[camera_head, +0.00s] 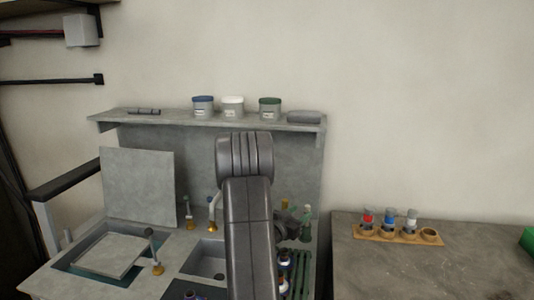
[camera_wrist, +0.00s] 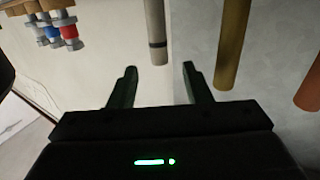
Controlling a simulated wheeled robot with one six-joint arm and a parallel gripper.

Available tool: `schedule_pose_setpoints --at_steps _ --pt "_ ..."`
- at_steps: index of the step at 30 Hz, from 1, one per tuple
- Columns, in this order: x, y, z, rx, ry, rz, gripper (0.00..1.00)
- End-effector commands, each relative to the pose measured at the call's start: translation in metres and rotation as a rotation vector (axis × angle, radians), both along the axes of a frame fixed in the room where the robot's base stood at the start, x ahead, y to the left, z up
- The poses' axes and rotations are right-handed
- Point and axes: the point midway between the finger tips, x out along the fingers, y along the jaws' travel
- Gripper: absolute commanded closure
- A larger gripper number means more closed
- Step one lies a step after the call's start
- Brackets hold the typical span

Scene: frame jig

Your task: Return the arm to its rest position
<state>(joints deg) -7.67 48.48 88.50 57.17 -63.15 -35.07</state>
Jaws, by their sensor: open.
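My gripper (camera_wrist: 159,80) shows in the wrist view with its two dark green fingers apart and nothing between them. The fingers point toward a pale wall and counter area. In the head view my grey arm rises in front of the sink bench and bends at the top; it hides part of the bench. The gripper itself is mostly hidden there, behind the arm near the bench's right side.
The bench (camera_head: 40,285) has a basin, a leaning panel (camera_head: 140,185) and a shelf (camera_head: 160,117) with three jars. A wooden rack (camera_head: 372,233) with coloured vials stands on the right counter (camera_head: 420,275), which has free room in front. Hanging cylinders (camera_wrist: 232,45) are close in the wrist view.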

Motion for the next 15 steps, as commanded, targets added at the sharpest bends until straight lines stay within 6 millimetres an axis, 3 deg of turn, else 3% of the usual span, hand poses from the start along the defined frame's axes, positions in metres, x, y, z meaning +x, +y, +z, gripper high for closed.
schedule_pose_setpoints --at_steps 9,15 --pt "0.042 -0.038 0.000 0.001 0.001 -0.002 0.56" --pt "0.041 -0.036 0.010 0.001 0.001 0.000 0.56"
